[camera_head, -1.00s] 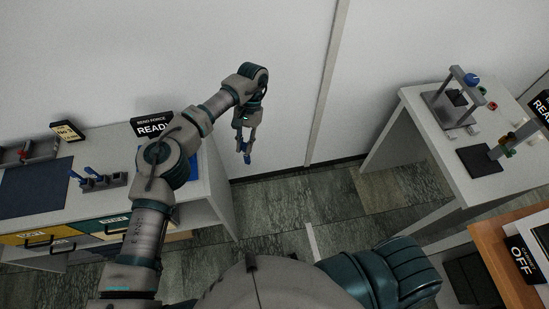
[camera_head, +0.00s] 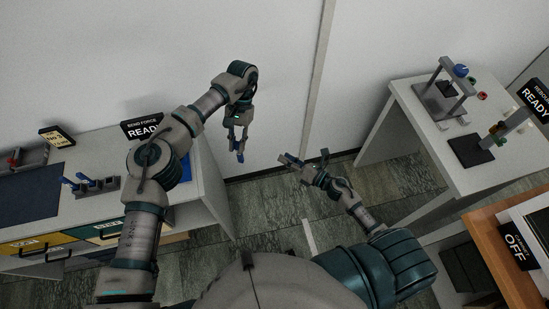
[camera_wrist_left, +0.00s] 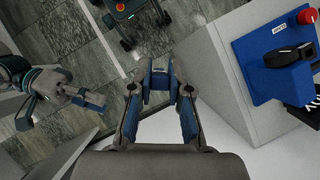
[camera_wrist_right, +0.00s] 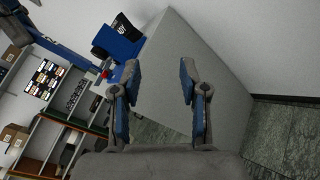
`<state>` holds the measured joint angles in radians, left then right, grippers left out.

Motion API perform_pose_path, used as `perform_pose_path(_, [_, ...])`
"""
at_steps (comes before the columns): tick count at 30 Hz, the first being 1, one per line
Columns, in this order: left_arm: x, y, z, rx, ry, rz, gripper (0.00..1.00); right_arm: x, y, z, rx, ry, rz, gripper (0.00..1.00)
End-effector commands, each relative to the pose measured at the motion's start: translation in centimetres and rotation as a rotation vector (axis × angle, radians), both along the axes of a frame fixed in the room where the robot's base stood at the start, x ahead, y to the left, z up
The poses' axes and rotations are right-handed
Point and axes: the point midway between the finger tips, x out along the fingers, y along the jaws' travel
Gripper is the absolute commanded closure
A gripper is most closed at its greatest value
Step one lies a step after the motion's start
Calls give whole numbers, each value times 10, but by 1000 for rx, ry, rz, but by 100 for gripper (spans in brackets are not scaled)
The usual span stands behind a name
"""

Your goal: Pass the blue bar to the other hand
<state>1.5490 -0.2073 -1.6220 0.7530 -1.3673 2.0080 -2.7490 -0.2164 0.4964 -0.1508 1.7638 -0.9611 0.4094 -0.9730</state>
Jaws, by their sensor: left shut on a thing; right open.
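My left gripper (camera_head: 238,142) hangs over the floor gap between the two tables, shut on the blue bar (camera_head: 240,157). In the left wrist view the blue bar (camera_wrist_left: 157,97) shows between the fingertips, its full length partly hidden. My right gripper (camera_head: 307,158) is open and empty, to the right of the left gripper and apart from it and the bar. The right gripper also shows at the left of the left wrist view (camera_wrist_left: 88,98). In the right wrist view its two blue-padded fingers (camera_wrist_right: 157,75) stand apart with nothing between them.
A left table has a grey rack (camera_head: 100,186) with blue pieces and a READY sign (camera_head: 142,127). A right table (camera_head: 420,115) carries a press (camera_head: 445,95) and a dark plate (camera_head: 470,150). A brown desk has an OFF sign (camera_head: 518,257). Open floor lies between.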

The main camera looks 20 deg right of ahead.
Motion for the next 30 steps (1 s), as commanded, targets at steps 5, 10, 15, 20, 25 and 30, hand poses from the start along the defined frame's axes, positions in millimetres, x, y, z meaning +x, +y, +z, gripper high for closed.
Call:
perform_pose_path(5, [0, 0, 0, 1, 0, -1, 100, -22, 40, 80, -300, -346, 214, 56])
perform_pose_path(10, [0, 0, 0, 0, 0, 0, 100, -43, 62, 116, -479, -553, 326, 56])
perform_pose_path(15, [0, 1, 0, 0, 0, 0, 100, -45, 75, 126, -532, -616, 356, 56])
perform_pose_path(20, [0, 1, 0, 0, 0, 0, 100, -31, 95, 126, -531, -617, 355, 56])
perform_pose_path(25, [0, 1, 0, 0, 0, 0, 100, -11, 125, 126, -528, -616, 354, 56])
perform_pose_path(30, [0, 0, 0, 0, 0, 0, 100, 5, 149, 126, -527, -614, 354, 56])
